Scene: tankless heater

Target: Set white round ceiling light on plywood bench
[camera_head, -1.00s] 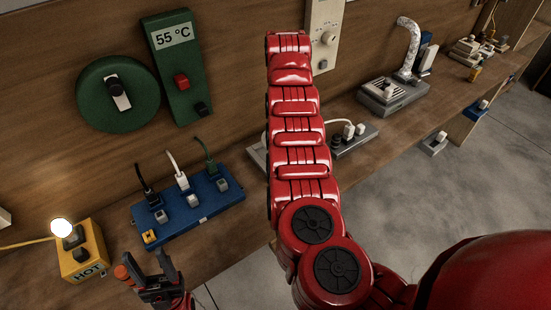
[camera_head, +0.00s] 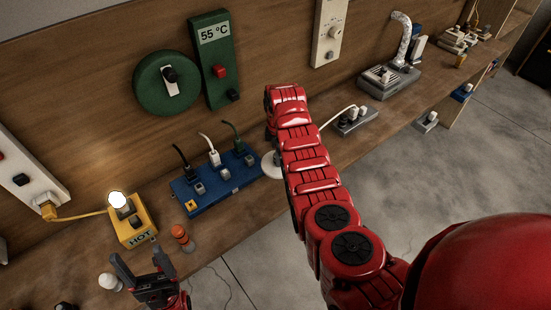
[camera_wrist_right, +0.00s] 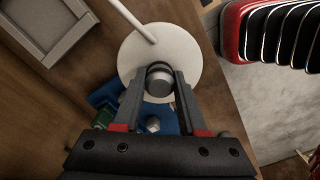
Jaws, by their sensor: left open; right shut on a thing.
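The white round ceiling light (camera_head: 271,166) is a flat disc, partly hidden by my right arm in the head view, just right of the blue outlet strip. In the right wrist view the disc (camera_wrist_right: 187,55) has a dark-and-silver knob in its middle. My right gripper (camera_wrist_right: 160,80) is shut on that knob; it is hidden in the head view. I cannot tell whether the disc touches the plywood bench (camera_head: 225,222) or hangs just above it. My left gripper (camera_head: 141,262) is open and empty near the bench's front, left of an orange-topped cylinder (camera_head: 181,234).
The blue outlet strip (camera_head: 235,192) with several plugs is close to the disc, partly beneath it in the wrist view. A yellow HOT box (camera_head: 133,225) with a lit bulb is farther left. Grey boxes (camera_head: 388,82) stand on the right. The bench's front edge drops to concrete floor.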

